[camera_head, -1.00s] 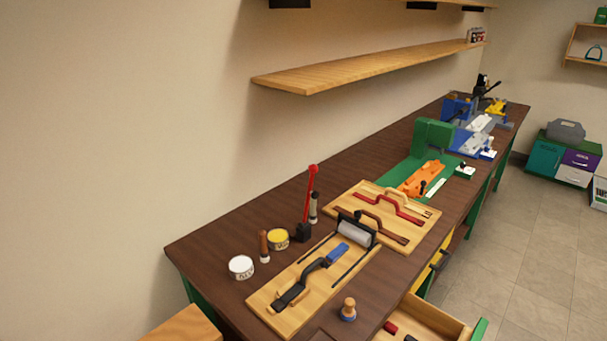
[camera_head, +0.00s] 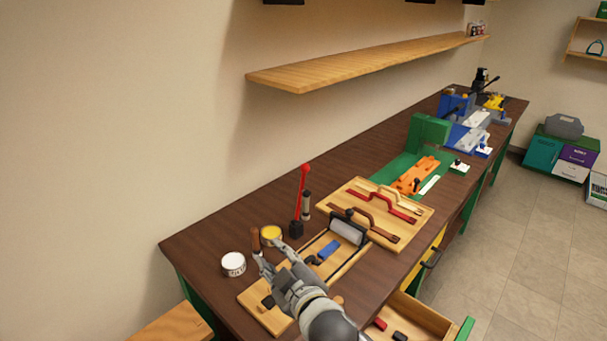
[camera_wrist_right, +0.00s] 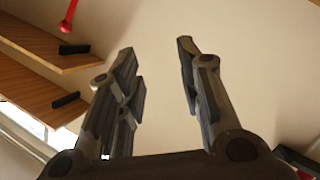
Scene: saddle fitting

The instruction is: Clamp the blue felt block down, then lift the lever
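The blue felt block (camera_head: 329,250) lies on the pale wooden board (camera_head: 254,296), in front of a grey roller in a black frame (camera_head: 346,231). A lever with a red handle (camera_head: 304,190) stands upright on a black base behind the board. My right gripper (camera_head: 268,252) is over the board's left part, left of the blue block and apart from it. Its fingers are spread and empty in the right wrist view (camera_wrist_right: 156,46). A red rod with a round end (camera_wrist_right: 68,16) shows at top left there. My forearm hides much of the board and its black tool. My left gripper is not in view.
A white tin (camera_head: 233,265), a yellow-topped tin (camera_head: 271,234) and a brown-handled tool (camera_head: 255,238) stand close to the right gripper. A second board with handles (camera_head: 350,192) lies behind. An open drawer (camera_head: 425,318) juts out at the front. A shelf (camera_head: 360,65) hangs above.

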